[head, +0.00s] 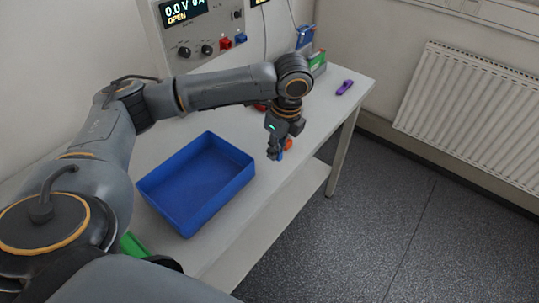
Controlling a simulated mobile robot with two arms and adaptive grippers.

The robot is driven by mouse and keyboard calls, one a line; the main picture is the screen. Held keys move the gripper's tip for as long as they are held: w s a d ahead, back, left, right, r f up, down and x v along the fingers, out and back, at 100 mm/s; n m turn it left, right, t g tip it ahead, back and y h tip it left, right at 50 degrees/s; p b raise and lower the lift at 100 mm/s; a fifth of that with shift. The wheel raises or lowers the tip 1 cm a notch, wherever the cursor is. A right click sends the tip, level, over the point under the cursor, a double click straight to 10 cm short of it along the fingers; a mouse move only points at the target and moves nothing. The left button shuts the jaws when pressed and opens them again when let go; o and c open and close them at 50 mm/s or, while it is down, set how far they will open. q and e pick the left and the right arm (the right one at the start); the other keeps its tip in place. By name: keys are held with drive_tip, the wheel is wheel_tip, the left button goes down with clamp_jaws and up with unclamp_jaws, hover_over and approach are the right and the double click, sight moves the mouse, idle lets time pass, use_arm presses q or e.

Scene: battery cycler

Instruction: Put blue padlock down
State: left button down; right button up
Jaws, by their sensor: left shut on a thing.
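My left gripper (275,154) points down near the front edge of the white table, to the right of the blue tray. It is shut on the blue padlock (282,151), of which only a small blue part shows beside the fingers. I cannot tell whether the padlock touches the table top. A small orange-red thing (289,144) shows right behind the fingers. My right gripper is not in view.
The empty-looking blue tray (213,213) stands on the white table (315,118). A purple thing (345,87) lies at the table's right end, near green and blue boxes (317,62). A panel with a display (187,10) stands behind. A radiator (470,110) is at right.

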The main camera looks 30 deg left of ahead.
use_arm(q)
hover_over(268, 164)
drive_tip(key=d, duration=0.1)
drive_tip(key=f, duration=0.5)
drive_tip(key=shift+s+d+f+p, duration=0.15)
drive_tip(key=shift+s+f+p, duration=0.05)
drive_tip(key=shift+s+p, duration=0.1)
drive_tip(key=f, duration=0.1)
drive_tip(key=f+p, duration=0.1)
drive_tip(key=f, duration=0.1)
drive_tip(key=shift+w+a, duration=0.2)
drive_tip(key=shift+a, duration=0.1)
drive_tip(key=shift+f, duration=0.45)
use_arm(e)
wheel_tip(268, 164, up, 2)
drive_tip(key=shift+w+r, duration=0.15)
use_arm(q)
drive_tip(key=c, duration=1.3)
unclamp_jaws()
drive_tip(key=shift+f, duration=0.1)
drive_tip(key=shift+c, duration=0.2)
wheel_tip(268, 164, up, 12)
drive_tip(key=d+b, duration=0.1)
drive_tip(key=d, duration=0.1)
drive_tip(key=shift+b, duration=0.4)
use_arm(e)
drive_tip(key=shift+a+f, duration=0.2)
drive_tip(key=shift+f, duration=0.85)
